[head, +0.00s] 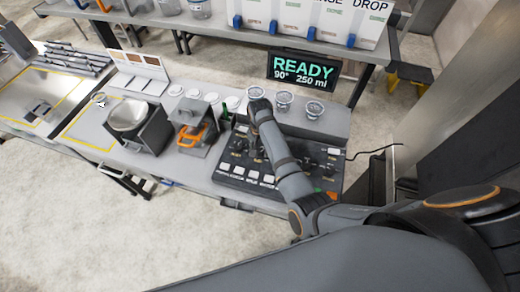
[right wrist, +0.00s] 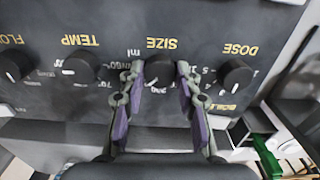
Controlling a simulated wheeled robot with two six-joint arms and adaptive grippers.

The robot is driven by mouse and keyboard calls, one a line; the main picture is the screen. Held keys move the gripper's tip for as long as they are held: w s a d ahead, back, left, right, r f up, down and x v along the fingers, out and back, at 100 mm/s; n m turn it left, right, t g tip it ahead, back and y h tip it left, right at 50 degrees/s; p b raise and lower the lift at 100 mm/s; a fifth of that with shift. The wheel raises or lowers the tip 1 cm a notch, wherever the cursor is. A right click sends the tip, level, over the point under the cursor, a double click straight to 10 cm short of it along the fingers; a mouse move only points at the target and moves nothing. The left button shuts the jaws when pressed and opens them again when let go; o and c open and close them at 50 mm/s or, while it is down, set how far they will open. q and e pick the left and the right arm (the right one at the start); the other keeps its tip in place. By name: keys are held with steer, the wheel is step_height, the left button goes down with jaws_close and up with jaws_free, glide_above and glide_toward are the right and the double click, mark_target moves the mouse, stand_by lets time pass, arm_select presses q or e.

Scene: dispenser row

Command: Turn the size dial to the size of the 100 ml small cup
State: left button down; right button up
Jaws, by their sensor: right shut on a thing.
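In the right wrist view the size dial (right wrist: 159,72) is a dark round knob on a black panel, with upside-down SIZE lettering above it. My right gripper (right wrist: 160,68) has its two fingers on either side of this dial and is shut on it. A white pointer mark shows low on the dial, beside partly hidden numbers. The lit display (head: 303,69) in the head view reads READY, 90° and 250 ml. In the head view my right arm hides part of the panel (head: 311,156). I cannot tell which cup is the small one. My left gripper is not in view.
The TEMP dial (right wrist: 80,67) and the DOSE dial (right wrist: 235,75) sit close on either side of the size dial. Clear cups (head: 284,98) stand behind the panel. An orange-handled device (head: 195,135) and a metal bowl (head: 128,117) stand to the left.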

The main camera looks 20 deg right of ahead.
steer(key=shift+n, duration=1.8)
steer(key=n, duration=0.4)
steer(key=shift+n, duration=0.3)
steer(key=n, duration=0.4)
steer(key=shift+w+n, duration=0.1)
steer(key=shift+n, duration=0.2)
steer(key=n, duration=0.7)
steer(key=shift+r, duration=0.1)
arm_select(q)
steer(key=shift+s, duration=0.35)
arm_select(e)
steer(key=n, duration=0.6)
steer(key=shift+n, duration=0.3)
steer(key=o, duration=1.2)
steer(key=shift+c, duration=0.2)
